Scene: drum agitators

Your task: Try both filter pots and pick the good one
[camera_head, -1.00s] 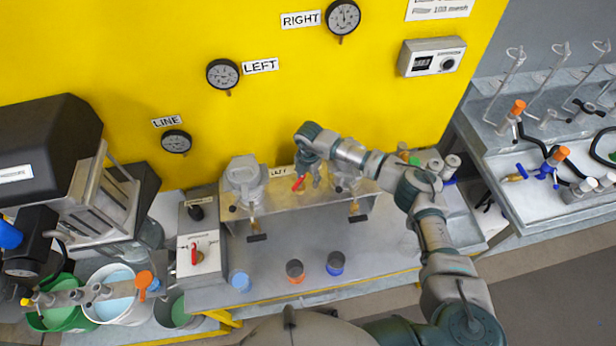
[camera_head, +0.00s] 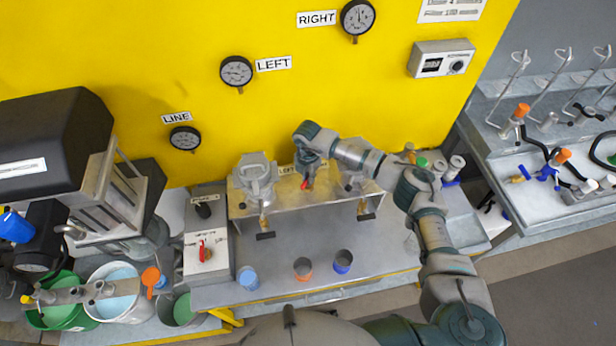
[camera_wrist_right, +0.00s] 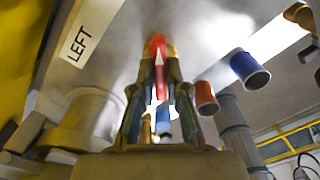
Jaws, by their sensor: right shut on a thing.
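The left filter pot (camera_head: 256,178) and the right filter pot (camera_head: 353,181) stand on a metal stand (camera_head: 285,204) against the yellow wall, each with a spout and dark-handled tap below. Between them is a red lever (camera_head: 306,185). My right gripper (camera_head: 307,178) reaches down from above and is shut on the lever. In the right wrist view the red lever (camera_wrist_right: 160,82), with a white arrow, shows between my fingertips (camera_wrist_right: 160,92), beside a LEFT label (camera_wrist_right: 80,45). The right pot is partly behind my arm. My left gripper is not in view.
An orange cup (camera_head: 302,268), a blue cup (camera_head: 343,262) and a light blue cup (camera_head: 248,278) stand on the bench. LINE (camera_head: 185,138), LEFT (camera_head: 236,71) and RIGHT (camera_head: 357,18) gauges hang on the wall. A control box (camera_head: 207,248) is left of the stand.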

